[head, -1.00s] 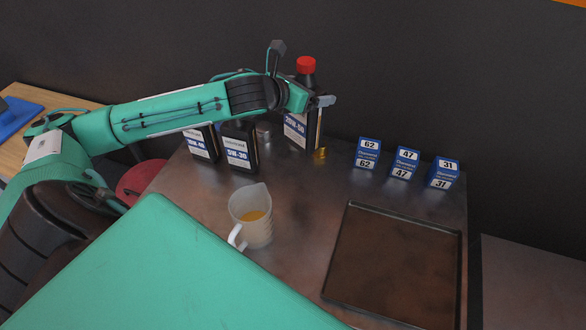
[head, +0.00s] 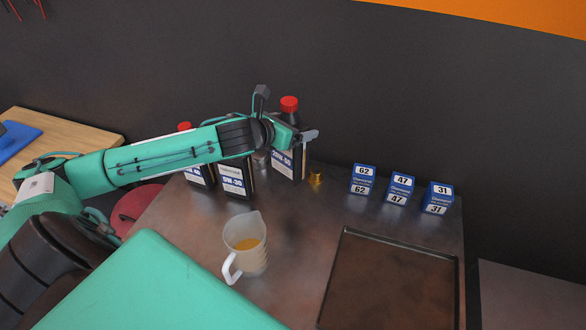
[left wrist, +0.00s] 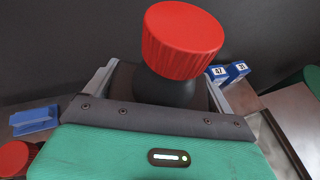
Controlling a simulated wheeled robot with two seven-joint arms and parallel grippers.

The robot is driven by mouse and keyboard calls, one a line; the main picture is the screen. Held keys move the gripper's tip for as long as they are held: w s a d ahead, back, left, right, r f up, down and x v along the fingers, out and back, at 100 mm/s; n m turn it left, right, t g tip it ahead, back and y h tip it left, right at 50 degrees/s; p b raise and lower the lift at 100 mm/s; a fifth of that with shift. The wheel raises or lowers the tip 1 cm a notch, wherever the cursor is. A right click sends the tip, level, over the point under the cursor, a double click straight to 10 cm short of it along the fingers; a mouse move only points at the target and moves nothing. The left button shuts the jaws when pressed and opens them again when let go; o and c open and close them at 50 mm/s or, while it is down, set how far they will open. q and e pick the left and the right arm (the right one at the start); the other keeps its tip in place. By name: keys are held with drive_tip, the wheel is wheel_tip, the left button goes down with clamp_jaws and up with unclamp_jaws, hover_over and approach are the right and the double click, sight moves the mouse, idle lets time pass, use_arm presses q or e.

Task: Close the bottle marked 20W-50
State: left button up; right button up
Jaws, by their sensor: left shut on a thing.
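The bottle marked 20W-50 (head: 283,163) is black with a white and blue label and stands at the back of the metal table. A red cap (head: 289,104) sits on top of its neck; the cap also shows large in the left wrist view (left wrist: 183,42), above the dark neck (left wrist: 163,90). My left gripper (head: 290,128) is shut on this bottle just below the cap, with a finger on either side. The neck's thread is hidden, so I cannot tell how tight the cap is. My right gripper is not in view.
Bottle 5W-30 (head: 233,182) and another bottle (head: 198,176) stand to the left. A small gold object (head: 316,179) is close on the right. A measuring jug (head: 245,245), blue boxes (head: 362,180) and a dark tray (head: 345,268) occupy the table.

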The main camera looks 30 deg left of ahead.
use_arm(q)
wheel_tip(320, 180, down, 10)
drive_tip(key=shift+r+p, duration=0.2)
drive_tip(key=shift+p, duration=0.75)
drive_tip(key=shift+f, duration=0.5)
wheel_tip(320, 180, down, 3)
drive_tip(key=shift+f+p, duration=0.15)
drive_tip(key=shift+p, duration=0.35)
drive_tip(key=shift+f, duration=0.2)
drive_tip(key=shift+f, duration=0.15)
drive_tip(key=o, duration=1.8)
drive_tip(key=shift+o, duration=0.2)
